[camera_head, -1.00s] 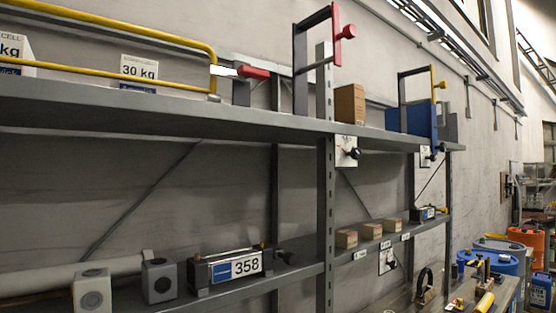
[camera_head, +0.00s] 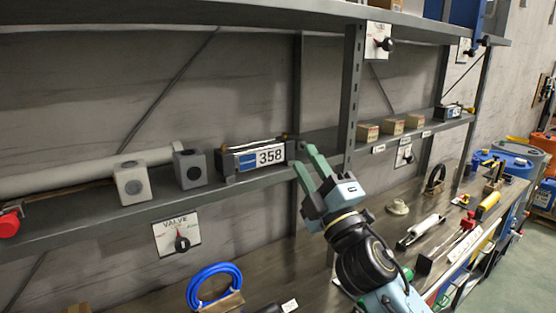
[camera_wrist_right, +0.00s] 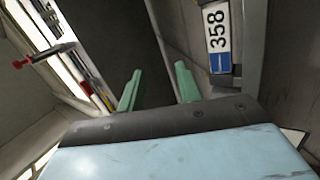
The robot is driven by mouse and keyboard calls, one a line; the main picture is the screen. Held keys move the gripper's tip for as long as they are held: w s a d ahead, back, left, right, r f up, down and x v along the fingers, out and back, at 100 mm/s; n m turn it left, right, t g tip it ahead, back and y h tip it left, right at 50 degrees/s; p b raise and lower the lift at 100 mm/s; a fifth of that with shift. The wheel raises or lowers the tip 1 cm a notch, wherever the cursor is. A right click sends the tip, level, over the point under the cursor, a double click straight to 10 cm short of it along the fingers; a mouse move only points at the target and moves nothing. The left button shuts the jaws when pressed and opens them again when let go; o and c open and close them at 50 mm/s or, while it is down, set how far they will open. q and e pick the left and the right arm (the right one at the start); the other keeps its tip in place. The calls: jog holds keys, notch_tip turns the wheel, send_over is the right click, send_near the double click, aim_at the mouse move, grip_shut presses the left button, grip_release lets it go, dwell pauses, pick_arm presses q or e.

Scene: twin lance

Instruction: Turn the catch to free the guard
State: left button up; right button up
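A dark box with a white and blue "358" plate (camera_head: 262,158) sits on the middle shelf, with a bar and small brass-coloured pins on top. The plate also shows in the right wrist view (camera_wrist_right: 217,38). My right gripper (camera_head: 303,157) is beside the box's right end, its green fingers apart and empty. In the right wrist view, the gripper (camera_wrist_right: 158,68) also has a clear gap between its fingers. The box's right end is partly hidden by the fingers. I cannot tell which part is the catch or the guard. My left gripper is out of view.
Two grey blocks (camera_head: 132,183) and a pale pipe (camera_head: 80,173) lie left of the box. A shelf post (camera_head: 350,95) stands right of the gripper. A valve plate (camera_head: 177,234) hangs below. The bench (camera_head: 400,225) carries tools.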

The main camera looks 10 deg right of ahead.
jog(key=s+a+r+m+g+y, duration=0.55)
jog(key=r+m+g, duration=0.2)
jog(key=m, duration=0.35)
jog(key=s+a+r+m+g+y+p, duration=0.1)
jog(key=s+a+r+m+g+y, duration=0.4)
jog(key=r+m, duration=0.4)
jog(key=s+a+r+m+g+y, duration=0.4)
jog(key=s+r+m+g, duration=0.35)
jog(key=m, duration=0.45)
jog(key=w+d+r+m+t+h, duration=0.1)
jog(key=w+d+r+t+h, duration=0.2)
jog(key=d+r+t+h, duration=0.3)
jog(key=w+d+r+t+h, duration=0.3)
jog(key=d+r+t+h, duration=0.2)
jog(key=d+t+h, duration=0.25)
jog(key=shift+h, duration=0.4)
jog(key=shift+f+p+x, duration=0.15)
jog(key=shift+p+x, duration=1.25)
jog(key=shift+x, duration=1.9)
jog(key=shift+f+p+x, duration=0.1)
jog(key=shift+p+x, duration=1.3)
jog(key=shift+x, duration=1.9)
jog(key=shift+d, duration=0.15)
jog(key=shift+c, duration=0.2)
